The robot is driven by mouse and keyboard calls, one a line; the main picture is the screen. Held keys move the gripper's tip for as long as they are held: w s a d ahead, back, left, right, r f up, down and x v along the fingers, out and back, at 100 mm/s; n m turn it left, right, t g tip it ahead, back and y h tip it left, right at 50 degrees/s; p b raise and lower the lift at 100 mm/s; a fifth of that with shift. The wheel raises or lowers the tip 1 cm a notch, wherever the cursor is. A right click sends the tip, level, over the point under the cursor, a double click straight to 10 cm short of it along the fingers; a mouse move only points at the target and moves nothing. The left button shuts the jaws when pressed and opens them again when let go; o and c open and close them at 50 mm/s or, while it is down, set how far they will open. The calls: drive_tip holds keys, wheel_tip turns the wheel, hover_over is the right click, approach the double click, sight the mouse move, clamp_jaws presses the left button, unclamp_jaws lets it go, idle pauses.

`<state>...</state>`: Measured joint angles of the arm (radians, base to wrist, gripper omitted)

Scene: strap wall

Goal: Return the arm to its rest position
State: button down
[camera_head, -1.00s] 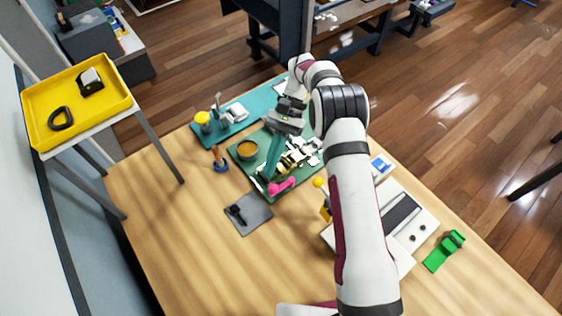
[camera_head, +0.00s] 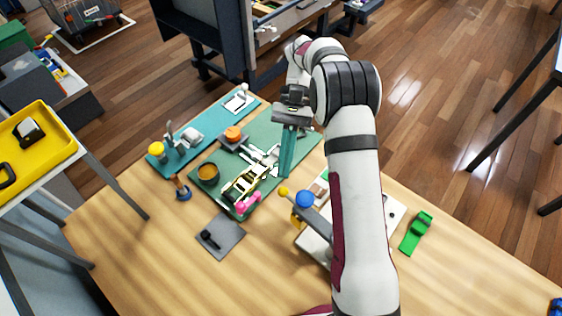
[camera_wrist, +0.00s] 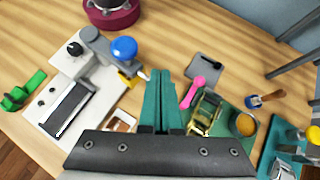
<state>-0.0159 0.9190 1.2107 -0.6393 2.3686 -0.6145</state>
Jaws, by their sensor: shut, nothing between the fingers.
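My gripper (camera_head: 285,172) has long teal fingers that point down over the right part of the green mat (camera_head: 306,146). The fingers are together with nothing between them. In the wrist view the shut fingers (camera_wrist: 160,74) reach up the middle of the picture, above the table. My arm comes from the bottom of the head view and bends at the top. It hides part of the white device behind it. I cannot tell the exact height of the fingertips.
A gold strap-like piece (camera_head: 243,183) and a pink object (camera_head: 249,203) lie left of my gripper. A blue knob (camera_head: 304,199) stands on the white device (camera_wrist: 42,117). A green item (camera_head: 416,232) lies at right. The front left of the table (camera_head: 130,255) is clear.

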drive_tip(key=s+d+r+t+h, duration=0.15)
drive_tip(key=s+r+t, duration=0.25)
drive_tip(key=s+r, duration=0.45)
drive_tip(key=s+f+m+t, duration=0.2)
drive_tip(key=s+t, duration=0.3)
drive_tip(key=s, duration=0.8)
drive_tip(key=shift+d+t, duration=0.3)
drive_tip(key=shift+d, duration=0.15)
